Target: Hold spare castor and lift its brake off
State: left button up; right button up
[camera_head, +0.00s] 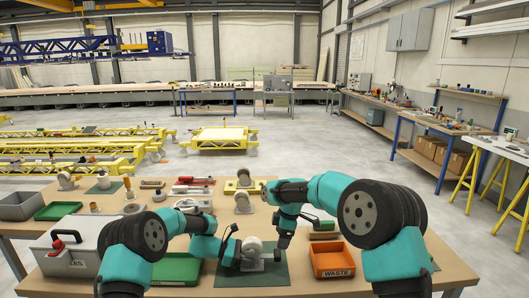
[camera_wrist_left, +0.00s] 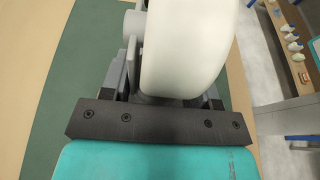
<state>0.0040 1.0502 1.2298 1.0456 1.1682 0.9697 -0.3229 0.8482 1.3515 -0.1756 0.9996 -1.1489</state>
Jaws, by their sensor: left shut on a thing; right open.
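The spare castor (camera_head: 252,244) has a white wheel and a grey bracket. It stands on a dark green mat (camera_head: 268,280) at the front middle of the bench. My left gripper (camera_head: 238,258) is shut on it from the left. In the left wrist view the white wheel (camera_wrist_left: 190,45) rises between the dark jaws (camera_wrist_left: 160,100), and the grey bracket (camera_wrist_left: 132,55) shows beside it. My right gripper (camera_head: 281,244) is open, pointing down just right of the wheel. I cannot make out the brake lever clearly, or whether the right gripper touches it.
An orange waste bin (camera_head: 338,261) stands right of the mat. A green tray (camera_head: 177,268) and a grey case (camera_head: 70,246) are on the left. Other castors, such as one behind (camera_head: 243,201), and tools lie farther back on the bench (camera_head: 225,225).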

jog(key=shift+d+r, duration=0.15)
jog(key=shift+r, duration=0.65)
jog(key=shift+d+r, duration=0.15)
jog(key=shift+r, duration=0.65)
jog(key=shift+r, duration=0.15)
notch_tip(320, 180, up, 12)
jog(key=d, duration=0.2)
jog(key=shift+d+f, duration=0.15)
jog(key=shift+f, duration=0.05)
pick_arm(q)
jog(key=o, duration=1.6)
jog(key=shift+o, duration=0.2)
jog(key=v, duration=1.2)
